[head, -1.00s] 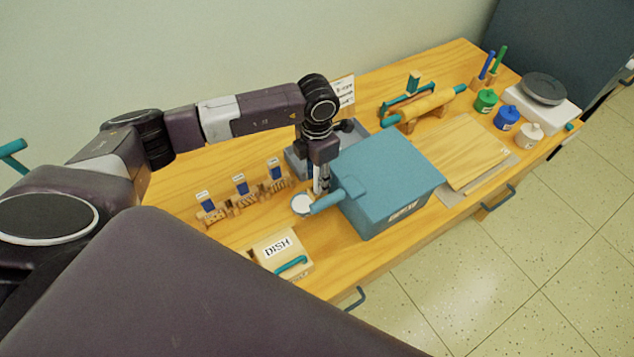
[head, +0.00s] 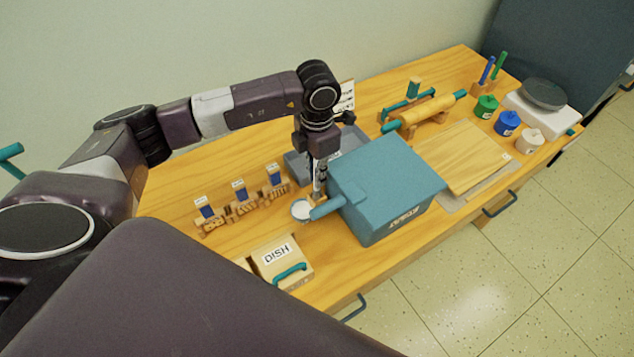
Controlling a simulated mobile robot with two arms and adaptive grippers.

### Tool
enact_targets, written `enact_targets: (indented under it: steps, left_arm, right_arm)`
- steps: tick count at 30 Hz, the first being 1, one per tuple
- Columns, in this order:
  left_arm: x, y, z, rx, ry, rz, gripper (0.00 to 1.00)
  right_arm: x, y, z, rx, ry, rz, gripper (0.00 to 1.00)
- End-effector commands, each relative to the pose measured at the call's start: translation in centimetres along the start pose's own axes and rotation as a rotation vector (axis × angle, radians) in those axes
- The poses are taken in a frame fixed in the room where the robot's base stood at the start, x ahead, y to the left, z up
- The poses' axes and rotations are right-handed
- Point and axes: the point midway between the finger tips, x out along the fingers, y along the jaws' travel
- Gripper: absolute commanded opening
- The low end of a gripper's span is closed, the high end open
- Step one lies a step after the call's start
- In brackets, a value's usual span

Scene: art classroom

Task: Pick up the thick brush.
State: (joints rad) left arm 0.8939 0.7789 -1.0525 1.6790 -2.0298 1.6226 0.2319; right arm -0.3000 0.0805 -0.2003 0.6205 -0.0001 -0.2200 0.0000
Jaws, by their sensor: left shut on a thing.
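My left gripper (head: 318,186) points down between the grey tray and the left side of the blue box. It is shut on a slim upright thing, which I take to be the thick brush. The thing is mostly hidden by the fingers, and its bristles cannot be made out. Its lower end is close to a small white-topped round dish (head: 301,209) and the box's blue spout-like arm (head: 327,208); I cannot tell whether it touches them. My right gripper is not in view.
The blue box (head: 385,180) stands close to the gripper's right. A grey tray (head: 300,166) lies behind. Several small wooden racks (head: 245,207) stand left, a DISH box (head: 283,262) in front. A rolling pin (head: 425,110), board (head: 463,155) and paint pots (head: 508,122) are right.

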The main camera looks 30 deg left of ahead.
Motion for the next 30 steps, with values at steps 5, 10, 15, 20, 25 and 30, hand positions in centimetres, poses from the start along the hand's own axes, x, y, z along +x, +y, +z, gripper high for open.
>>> enact_targets:
  steps: [5, 10, 15, 20, 25, 30]
  left_arm:
    - [-3.9, 0.1, 0.2, 0.000, -0.007, 0.004, 0.00]
    - [-8.2, 0.1, 0.2, 0.001, -0.008, 0.004, 0.00]
    - [-12.2, 0.1, 0.2, 0.001, -0.006, 0.003, 0.00]
    - [-14.7, 0.0, 0.1, 0.000, -0.003, 0.001, 0.00]
    - [-15.9, 0.0, 0.0, 0.001, -0.001, 0.001, 0.00]
    - [-16.2, 0.0, 0.0, 0.001, 0.000, 0.000, 0.00]
  right_arm:
    - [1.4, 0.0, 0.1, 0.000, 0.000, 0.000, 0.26]
    - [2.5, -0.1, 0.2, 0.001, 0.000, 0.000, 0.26]
    - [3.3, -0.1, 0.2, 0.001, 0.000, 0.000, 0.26]
    - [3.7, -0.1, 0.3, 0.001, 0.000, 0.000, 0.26]
    - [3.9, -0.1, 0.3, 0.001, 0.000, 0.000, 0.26]
    - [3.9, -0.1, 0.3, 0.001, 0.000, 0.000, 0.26]
